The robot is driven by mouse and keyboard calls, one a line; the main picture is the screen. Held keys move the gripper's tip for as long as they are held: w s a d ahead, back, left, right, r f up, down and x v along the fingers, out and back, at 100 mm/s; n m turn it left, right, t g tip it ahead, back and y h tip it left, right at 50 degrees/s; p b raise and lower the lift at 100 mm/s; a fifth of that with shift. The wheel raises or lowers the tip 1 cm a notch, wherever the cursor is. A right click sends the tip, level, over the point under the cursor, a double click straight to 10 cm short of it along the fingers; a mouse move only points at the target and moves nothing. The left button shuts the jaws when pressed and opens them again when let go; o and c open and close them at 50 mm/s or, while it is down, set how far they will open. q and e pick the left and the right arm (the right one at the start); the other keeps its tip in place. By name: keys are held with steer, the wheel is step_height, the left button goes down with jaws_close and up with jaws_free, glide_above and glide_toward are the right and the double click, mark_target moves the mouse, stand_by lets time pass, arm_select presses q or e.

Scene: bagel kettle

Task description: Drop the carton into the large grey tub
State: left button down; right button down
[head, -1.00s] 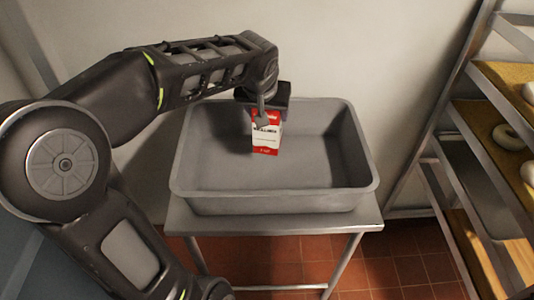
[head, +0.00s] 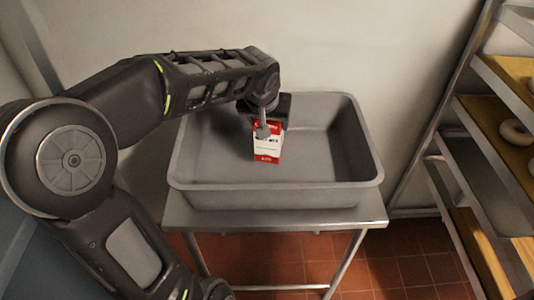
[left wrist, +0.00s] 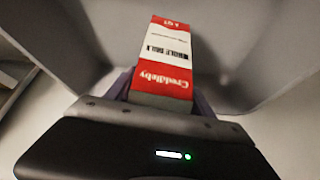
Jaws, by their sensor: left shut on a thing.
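A red and white carton (head: 267,146) is in my left gripper (head: 264,128), which is shut on its upper part. In the head view the carton hangs over the inside of the large grey tub (head: 277,197). I cannot tell whether its lower end touches the tub floor. In the left wrist view the carton (left wrist: 167,62) extends away from the gripper (left wrist: 158,98), with the grey tub wall (left wrist: 262,50) around it. My right gripper is not in view.
The tub stands on a metal table (head: 280,217) against a pale wall. A rack (head: 480,150) with wooden boards and bagels (head: 514,133) stands at the right. The rest of the tub's inside looks empty.

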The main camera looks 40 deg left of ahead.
arm_select(q)
steer(key=shift+f, duration=0.1)
steer(key=c, duration=0.6)
jaws_free()
steer(key=o, duration=0.3)
steer(key=shift+s+d+r, duration=0.1)
steer(key=shift+s+r, duration=0.1)
steer(key=v, duration=0.7)
steer(key=shift+r, duration=0.1)
